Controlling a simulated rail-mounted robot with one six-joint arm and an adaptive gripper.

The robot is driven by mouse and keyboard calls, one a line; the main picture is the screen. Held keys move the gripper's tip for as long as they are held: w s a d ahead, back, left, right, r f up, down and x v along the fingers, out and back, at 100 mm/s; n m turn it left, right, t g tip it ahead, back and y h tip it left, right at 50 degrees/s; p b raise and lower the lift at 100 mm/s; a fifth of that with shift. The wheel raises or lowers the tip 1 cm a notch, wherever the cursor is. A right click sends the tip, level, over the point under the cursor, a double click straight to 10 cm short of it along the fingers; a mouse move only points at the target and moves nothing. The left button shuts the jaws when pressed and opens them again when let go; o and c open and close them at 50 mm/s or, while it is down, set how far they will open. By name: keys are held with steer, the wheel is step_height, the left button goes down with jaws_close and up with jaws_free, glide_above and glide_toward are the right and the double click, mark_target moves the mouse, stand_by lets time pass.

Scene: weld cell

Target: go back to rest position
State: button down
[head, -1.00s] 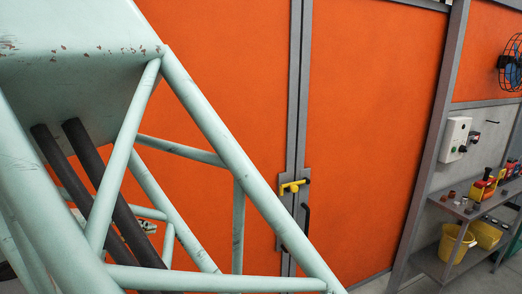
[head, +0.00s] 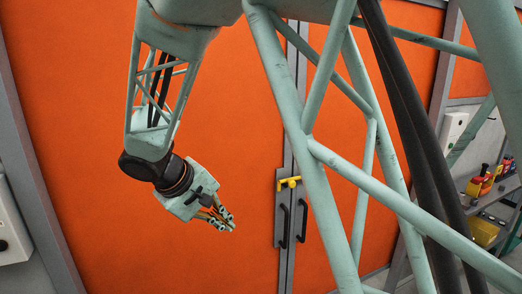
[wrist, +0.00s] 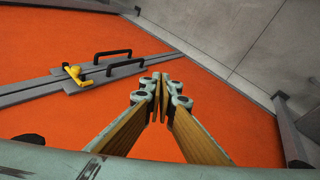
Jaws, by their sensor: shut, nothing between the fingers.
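My gripper (head: 228,224) hangs in front of the orange double door (head: 90,60) in the head view, left of the door's middle seam. It points down and to the right. In the wrist view my gripper (wrist: 160,82) shows its two wooden-faced fingers with their tips together and nothing between them. The gripper is apart from the door and touches nothing that I can see.
The door has a yellow latch (head: 289,183) and black handles (head: 301,220). A shelf (head: 480,200) with small items and a yellow bin (head: 484,232) stands at the right, partly behind my arm. A white box (head: 10,230) is at the left edge.

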steer(key=s+d+r+m+y+b, duration=0.2)
steer(key=s+d+r+m, duration=0.15)
steer(key=d, duration=0.85)
steer(key=s+d+r+m+y+b, duration=0.2)
steer(key=d+r+m, duration=0.3)
steer(key=d, duration=0.6)
steer(key=s+d+f+b, duration=0.1)
steer(key=s+d, duration=0.2)
steer(key=s, duration=0.8)
steer(key=s+d+f+g+b, duration=0.1)
steer(key=s+d+b, duration=0.1)
steer(key=s, duration=0.9)
steer(key=s+d+f+b, duration=0.1)
steer(key=s+d, duration=0.3)
steer(key=s, duration=0.7)
steer(key=shift+s+b, duration=0.25)
steer(key=shift+b, duration=0.15)
